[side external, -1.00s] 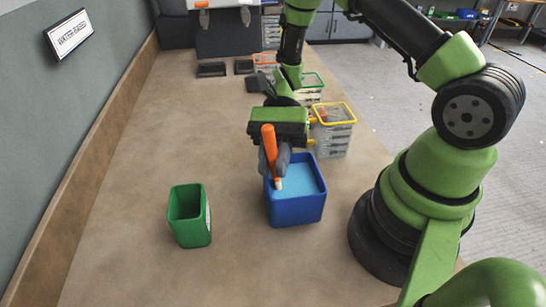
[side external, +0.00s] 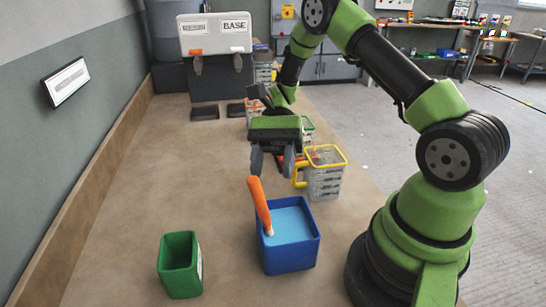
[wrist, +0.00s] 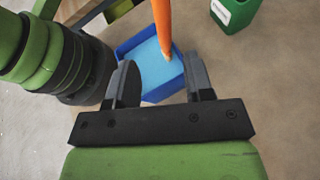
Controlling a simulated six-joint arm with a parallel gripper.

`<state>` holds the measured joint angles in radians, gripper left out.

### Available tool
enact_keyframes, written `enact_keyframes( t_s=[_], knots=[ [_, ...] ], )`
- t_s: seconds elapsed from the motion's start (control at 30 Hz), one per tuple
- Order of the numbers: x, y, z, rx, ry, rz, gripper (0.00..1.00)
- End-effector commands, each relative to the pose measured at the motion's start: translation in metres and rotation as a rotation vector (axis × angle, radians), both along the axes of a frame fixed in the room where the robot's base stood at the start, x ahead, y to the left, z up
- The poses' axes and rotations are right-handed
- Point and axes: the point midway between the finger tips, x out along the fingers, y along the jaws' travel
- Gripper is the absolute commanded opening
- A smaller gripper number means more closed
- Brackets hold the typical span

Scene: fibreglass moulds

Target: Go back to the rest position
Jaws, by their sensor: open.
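My gripper (side external: 269,165) is open and empty, hanging above the table behind the blue container (side external: 290,255). In the wrist view its two fingers (wrist: 160,90) stand apart with nothing between them. The blue container holds light blue liquid and also shows beyond the fingers in the wrist view (wrist: 180,86). An orange-handled tool (side external: 260,205) leans in it, tilted to the left, its pale lower end at the liquid. It also shows in the wrist view (wrist: 163,25).
An empty-looking green container (side external: 180,268) stands at front left. A white board marked BASE (side external: 214,35) stands at the back. The left middle of the table is clear.

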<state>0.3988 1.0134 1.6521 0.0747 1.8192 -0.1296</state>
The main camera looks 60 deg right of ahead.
Motion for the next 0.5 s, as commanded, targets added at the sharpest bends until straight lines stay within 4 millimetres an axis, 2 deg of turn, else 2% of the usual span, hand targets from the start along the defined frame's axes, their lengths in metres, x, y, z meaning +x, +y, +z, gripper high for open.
enact_keyframes(
  t_s=[0.2,0.5],
  knots=[
    [0.008,-0.015,0.008,-0.001,-0.001,0.001,0.48],
    [0.008,-0.016,0.009,0.001,0.001,0.001,0.48]
  ],
)
